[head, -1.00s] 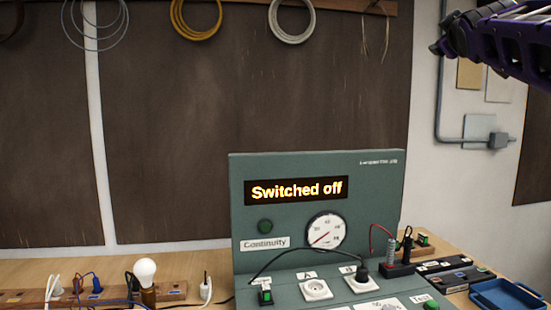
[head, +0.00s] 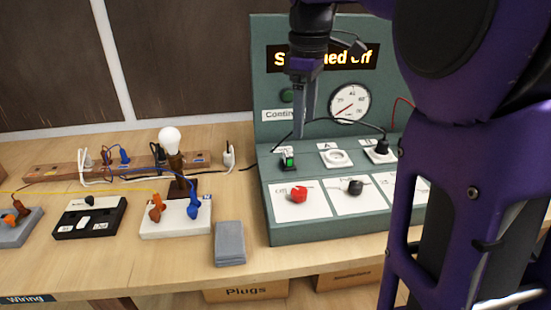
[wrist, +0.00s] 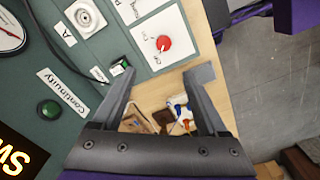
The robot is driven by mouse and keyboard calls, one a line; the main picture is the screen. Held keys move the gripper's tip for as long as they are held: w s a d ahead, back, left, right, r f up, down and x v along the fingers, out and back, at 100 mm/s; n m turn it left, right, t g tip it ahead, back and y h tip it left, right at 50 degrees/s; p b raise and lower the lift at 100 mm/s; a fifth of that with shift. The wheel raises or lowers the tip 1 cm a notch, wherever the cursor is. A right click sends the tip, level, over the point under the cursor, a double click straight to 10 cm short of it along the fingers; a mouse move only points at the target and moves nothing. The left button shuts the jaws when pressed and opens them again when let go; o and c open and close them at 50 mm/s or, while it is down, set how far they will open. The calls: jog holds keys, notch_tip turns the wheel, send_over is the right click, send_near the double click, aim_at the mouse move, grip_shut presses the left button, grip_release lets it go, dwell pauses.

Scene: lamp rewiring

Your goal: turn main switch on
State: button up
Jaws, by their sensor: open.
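A red rotary knob (head: 298,194), which looks like the main switch, sits on a white plate at the left of the green test bench's sloping front. The wrist view also shows this red knob (wrist: 163,43), beyond my fingertips. My gripper (head: 302,135) points down above the bench, behind and above the knob and apart from it. In the wrist view my gripper (wrist: 160,75) is open with nothing between its fingers. The display (head: 350,57) is partly hidden by my arm; its visible letters end in "off".
A black knob (head: 354,187) stands right of the red one. Behind them are a green rocker switch (head: 288,159), a socket (head: 336,156) and a plugged black cable (head: 383,148). A lamp bulb (head: 170,140) and a grey block (head: 229,243) stand left of the bench. My arm hides the bench's right side.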

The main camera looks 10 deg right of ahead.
aim_at(299, 190)
jog(key=f+b, duration=0.1)
jog(key=f, duration=0.4)
jog(key=f+b, duration=0.1)
jog(key=f, duration=0.5)
jog(key=f+b, duration=0.1)
jog(key=f, duration=0.5)
jog(key=shift+s+a+f+b, duration=0.15)
jog(key=shift+s+f+b, duration=0.1)
jog(key=shift+b, duration=0.05)
grip_shut()
